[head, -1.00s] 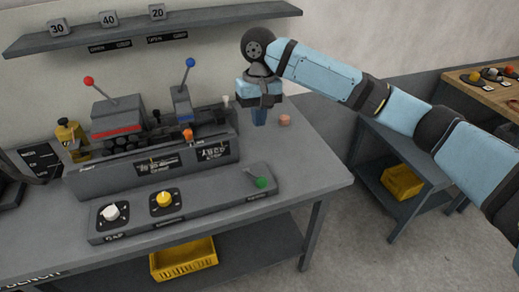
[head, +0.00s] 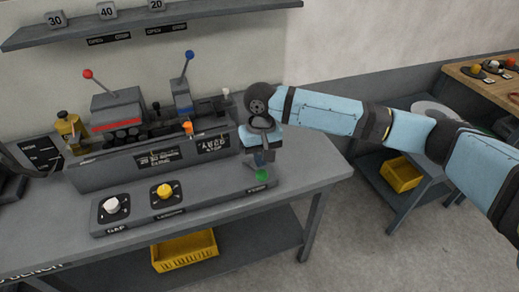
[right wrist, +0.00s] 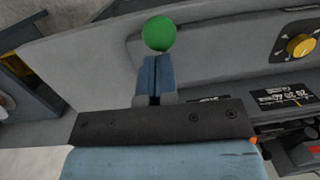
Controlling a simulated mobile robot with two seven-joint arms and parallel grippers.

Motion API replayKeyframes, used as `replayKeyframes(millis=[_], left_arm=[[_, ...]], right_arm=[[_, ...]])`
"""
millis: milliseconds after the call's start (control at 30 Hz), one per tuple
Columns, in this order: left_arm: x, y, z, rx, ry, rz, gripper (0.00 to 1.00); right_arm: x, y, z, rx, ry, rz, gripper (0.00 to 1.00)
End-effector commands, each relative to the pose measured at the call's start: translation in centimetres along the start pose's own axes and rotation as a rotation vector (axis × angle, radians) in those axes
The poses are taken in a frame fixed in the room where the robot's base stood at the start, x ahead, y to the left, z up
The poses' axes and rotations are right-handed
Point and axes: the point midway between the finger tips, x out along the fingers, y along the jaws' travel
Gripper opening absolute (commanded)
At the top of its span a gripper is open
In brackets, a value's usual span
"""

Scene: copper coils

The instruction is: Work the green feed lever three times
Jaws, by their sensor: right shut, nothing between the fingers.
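The green feed lever's round knob (head: 262,177) shows at the right end of the grey control panel (head: 215,200) on the bench front. It also shows in the right wrist view (right wrist: 159,33), just past my fingertips. My right gripper (head: 260,163) points down over the lever, shut and empty, its blue fingers together. In the right wrist view the fingertips (right wrist: 156,58) overlap the knob's lower edge in the picture; I cannot tell whether they touch it. The lever's stem is hidden behind the gripper.
A white knob (head: 111,205) and a yellow knob (head: 165,190) sit on the same panel. Behind stands a machine with a red-knobbed lever (head: 87,74), a blue-knobbed lever (head: 190,54) and an orange knob (head: 187,127). A shelf (head: 220,15) hangs above. Bench top right of the panel is clear.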

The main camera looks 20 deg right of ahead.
Motion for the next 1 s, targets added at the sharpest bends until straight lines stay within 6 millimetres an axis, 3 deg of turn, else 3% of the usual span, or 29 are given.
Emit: replayKeyframes(millis=[533,767,1000], left_arm=[[-0.6,0.0,-0.7,0.000,-0.005,0.000,0.84],[-1.6,0.1,-2.3,0.000,-0.003,0.000,0.84],[-1.9,0.1,-2.9,0.000,0.002,0.000,0.84]], right_arm=[[0.8,0.0,1.0,-0.006,0.065,-0.001,0.00],[3.2,0.1,2.8,-0.015,0.219,-0.001,0.00],[6.8,0.3,4.3,-0.024,0.419,-0.002,0.00]])
